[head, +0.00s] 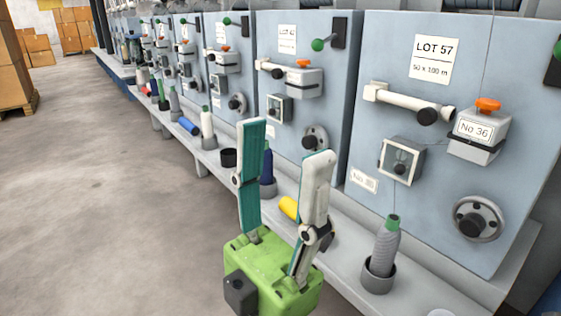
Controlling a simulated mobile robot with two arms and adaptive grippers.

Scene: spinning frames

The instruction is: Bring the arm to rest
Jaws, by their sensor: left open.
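My left gripper (283,165) is in the lower middle of the head view, with its green body (270,275) at the bottom and its two teal-lined fingers pointing up. The fingers stand well apart and nothing is between them that I can see held. The gripper hangs in front of the shelf along the machine row and hides part of it. I cannot tell how far it is from the shelf. My right gripper is not in view.
A row of grey-blue machine panels (390,60) runs along the right. On its shelf (345,275) stand a grey bobbin (385,245) in a cup, a yellow bobbin (289,207) lying down, and several more. The floor (100,220) at left is clear; boxes (38,45) stand far back.

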